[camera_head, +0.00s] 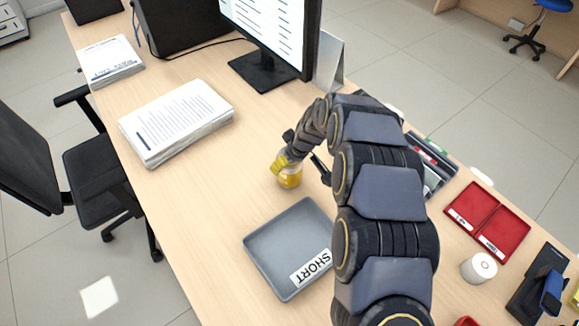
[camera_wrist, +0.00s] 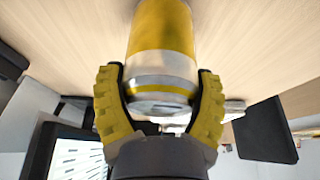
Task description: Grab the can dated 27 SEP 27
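A yellow and silver can (camera_head: 290,179) is on the wooden counter, just behind the grey tray, with my gripper (camera_head: 283,163) at its upper part. In the wrist view the can (camera_wrist: 161,45) fills the top middle, its near silver end between the two yellow fingers of my gripper (camera_wrist: 161,72). One finger is on each side, very close to the can's wall. Whether they press on it is not clear. No date print is readable on the can. My arm hides part of the counter to the right of it.
A grey tray (camera_head: 258,243) labelled SHORT lies in front of the can. A paper stack (camera_head: 178,118) lies to the left, a monitor (camera_head: 262,73) stands behind. Red trays (camera_head: 487,219) and a white roll (camera_head: 478,267) are at right. Counter left of the can is clear.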

